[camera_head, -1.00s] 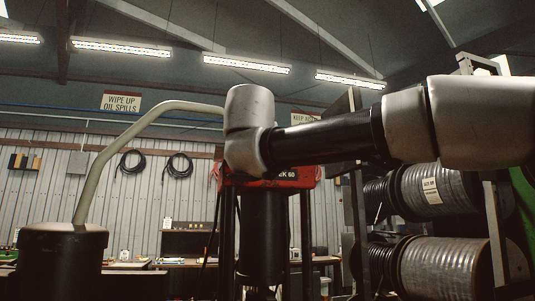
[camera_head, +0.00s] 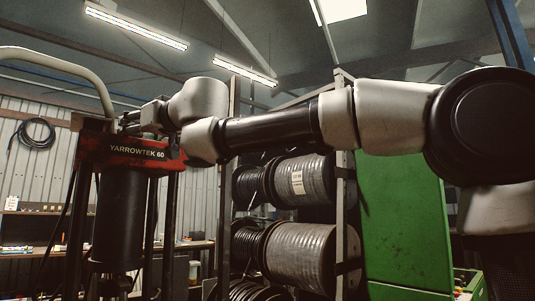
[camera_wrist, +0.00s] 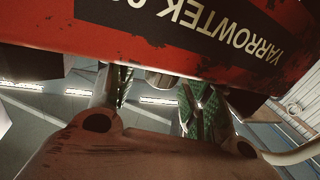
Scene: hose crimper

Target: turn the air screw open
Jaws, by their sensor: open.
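The hose crimper's red head (camera_head: 125,150), marked YARROWTEK 60, stands at the left in the head view. Its red face (camera_wrist: 40,25) fills the top of the wrist view, with the lettering upside down. My gripper (camera_head: 122,120) is at the top edge of that head, reaching in from the right. In the wrist view my gripper (camera_wrist: 158,92) is open, its two green-padded fingers apart. A small rounded metal piece (camera_wrist: 160,77) shows between the fingers at the edge of the red face. It may be the air screw; its lower part is hidden, and I cannot tell whether the fingers touch it.
A pale bent pipe (camera_head: 75,65) arches over the crimper's left. Hose reels (camera_head: 300,180) on a rack stand behind my arm. A green cabinet (camera_head: 400,225) is at the right. A workbench (camera_head: 35,250) lies behind the crimper.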

